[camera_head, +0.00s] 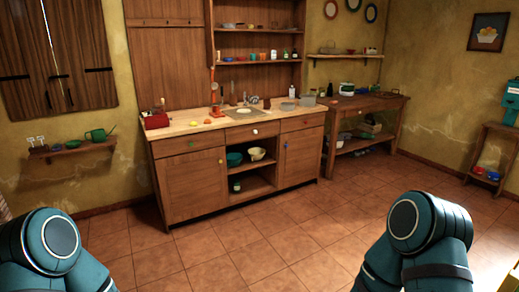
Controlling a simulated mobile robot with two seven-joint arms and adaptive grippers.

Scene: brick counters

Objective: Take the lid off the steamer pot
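I cannot make out the steamer pot or its lid for certain at this distance. A small white and green vessel (347,89) stands on the wooden side table (365,102) right of the counter; I cannot tell what it is. Teal links of my two arms show at the bottom left and bottom right. Neither of my grippers is in view.
A wooden counter (185,142) with a sink stands along the back wall, several small things on top. Its open middle shelves hold bowls. A small wall shelf (80,148) holds a green pot (96,135). The tiled floor (255,240) ahead is clear.

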